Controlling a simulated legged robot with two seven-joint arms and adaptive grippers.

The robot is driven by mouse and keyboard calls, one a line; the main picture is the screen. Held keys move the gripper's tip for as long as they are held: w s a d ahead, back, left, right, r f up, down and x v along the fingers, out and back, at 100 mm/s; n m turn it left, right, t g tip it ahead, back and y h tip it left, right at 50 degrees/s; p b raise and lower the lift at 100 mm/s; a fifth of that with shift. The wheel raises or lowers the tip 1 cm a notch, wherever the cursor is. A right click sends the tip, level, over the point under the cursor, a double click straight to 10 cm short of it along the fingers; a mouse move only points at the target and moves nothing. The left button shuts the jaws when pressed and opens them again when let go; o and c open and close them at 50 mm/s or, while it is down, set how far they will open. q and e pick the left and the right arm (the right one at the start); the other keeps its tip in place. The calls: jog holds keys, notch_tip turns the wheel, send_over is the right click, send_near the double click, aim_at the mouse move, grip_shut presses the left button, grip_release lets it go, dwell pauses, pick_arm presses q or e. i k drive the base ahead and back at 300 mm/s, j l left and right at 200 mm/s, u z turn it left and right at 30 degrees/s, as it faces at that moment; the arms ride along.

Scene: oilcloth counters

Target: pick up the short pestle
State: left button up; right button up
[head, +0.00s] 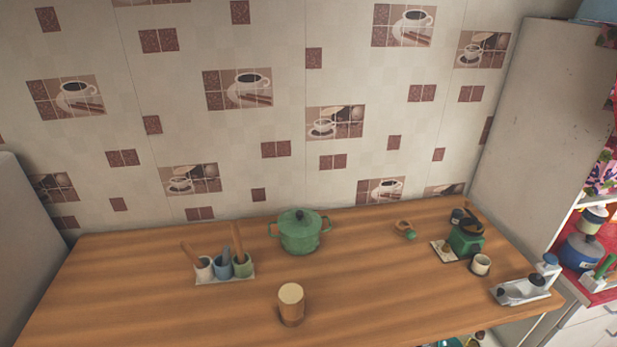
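A small pale tray (226,281) on the left half of the wooden counter holds a white cup (204,267), a blue cup (223,267) and a green cup (243,267) in a row. Brown pestle-like sticks rise from them. One stick (188,249) leans left from the white cup. A shorter-looking stick (225,256) shows at the blue cup. A taller one (237,238) stands near the green cup. The lower ends are hidden, so I cannot tell for certain which is the short pestle. Neither of my grippers is in view.
A wooden cylinder (291,303) stands at the front middle of the counter (370,290), and a green lidded pot (300,233) behind it. A small wooden item with a green end (405,229), a green grinder (466,240), a cup (480,265) and a grey tray (522,293) are right. The left end is clear.

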aim_at(184, 246)
jog(key=j+z, duration=0.1)
jog(key=j, duration=0.25)
jog(key=k+j+z, duration=0.15)
jog(key=j, duration=0.25)
jog(key=j+z, duration=0.1)
jog(key=j, duration=0.25)
jog(key=k+j+z, duration=0.15)
jog(key=j, duration=0.2)
jog(key=k+j+z, duration=0.1)
jog(key=j, duration=0.25)
